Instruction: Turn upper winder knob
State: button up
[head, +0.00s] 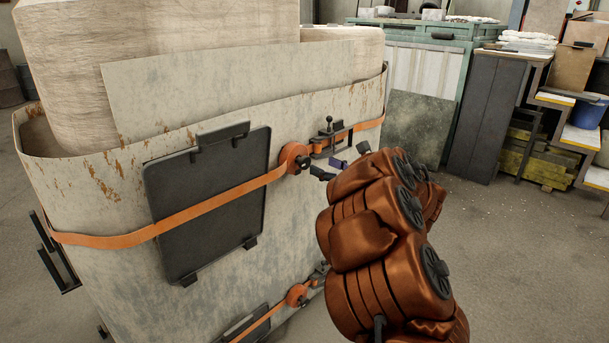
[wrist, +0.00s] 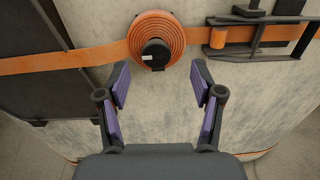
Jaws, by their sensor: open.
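The upper winder is a coil of orange strap (head: 291,157) on the side of a large worn grey container. Its dark knob (head: 303,162) sticks out from the coil's centre. In the head view the gripper (head: 340,169) is just right of the knob.
A dark plate (head: 208,205) hangs under the strap left of the coil. A dark buckle with a lever (head: 330,137) sits to the right. A lower orange winder (head: 297,294) is below. Open floor (head: 480,240) lies to the right.

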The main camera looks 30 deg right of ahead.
aim_at(306, 162)
jog(key=shift+n+y, duration=0.3)
jog(key=x, duration=0.2)
jog(key=b+x, duration=0.1)
jog(key=x, duration=0.2)
jog(key=f+x, duration=0.1)
jog(key=x, duration=0.1)
jog(key=shift+w+a, duration=0.25)
jog(key=shift+w, duration=0.05)
jog(key=shift+r, duration=0.1)
jog(key=c, duration=1.1)
